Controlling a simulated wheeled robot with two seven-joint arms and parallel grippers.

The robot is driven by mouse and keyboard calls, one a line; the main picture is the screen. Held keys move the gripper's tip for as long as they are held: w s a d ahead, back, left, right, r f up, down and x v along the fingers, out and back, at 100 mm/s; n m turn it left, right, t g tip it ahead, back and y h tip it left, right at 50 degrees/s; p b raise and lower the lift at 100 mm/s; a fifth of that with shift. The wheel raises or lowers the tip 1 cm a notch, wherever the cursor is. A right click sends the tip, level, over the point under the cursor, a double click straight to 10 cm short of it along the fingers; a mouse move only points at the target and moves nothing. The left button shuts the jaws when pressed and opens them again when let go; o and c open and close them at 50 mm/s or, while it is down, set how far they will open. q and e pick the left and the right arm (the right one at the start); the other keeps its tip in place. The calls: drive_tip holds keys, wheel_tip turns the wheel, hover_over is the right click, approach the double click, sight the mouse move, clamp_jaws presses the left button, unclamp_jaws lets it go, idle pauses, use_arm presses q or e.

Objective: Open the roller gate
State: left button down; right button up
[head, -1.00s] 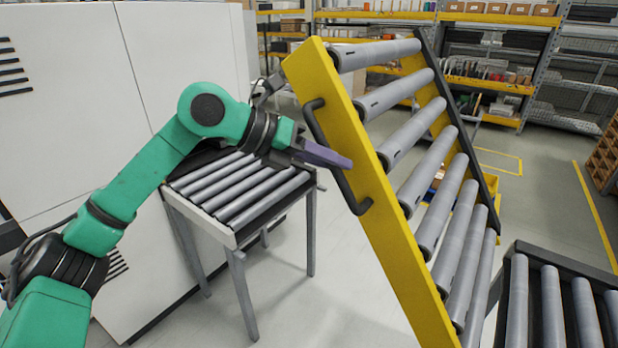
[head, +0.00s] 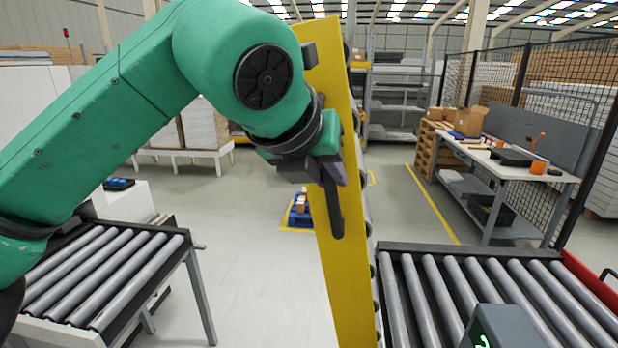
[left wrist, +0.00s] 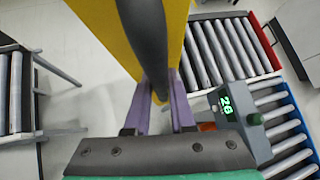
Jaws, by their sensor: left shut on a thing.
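The roller gate (head: 349,270) stands steeply upright in the head view, its yellow side rail towards me and its rollers nearly hidden behind the rail. Its dark handle (head: 336,212) is on the rail's face. My left gripper (head: 322,175) is shut on the handle; my green arm covers part of the gate's upper left. In the left wrist view, the purple fingers (left wrist: 161,100) lie on both sides of the black handle (left wrist: 145,35), with the yellow rail (left wrist: 105,20) behind. My right gripper is not in view.
A roller conveyor (head: 470,285) lies right of the gate and another (head: 105,275) stands at the left, with open floor between. A box with a green display (head: 500,328) is at the lower right. A workbench (head: 510,165) and mesh fence stand at the back right.

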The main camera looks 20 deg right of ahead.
use_arm(q)
drive_tip(key=shift+f, duration=0.15)
drive_tip(key=c, duration=1)
unclamp_jaws()
drive_tip(key=shift+o, duration=1.2)
drive_tip(key=b+v, duration=0.3)
drive_tip(key=v, duration=0.3)
drive_tip(key=b+v, duration=0.1)
drive_tip(key=v, duration=0.7)
drive_tip(key=shift+r, duration=0.3)
drive_tip(key=shift+a, duration=0.1)
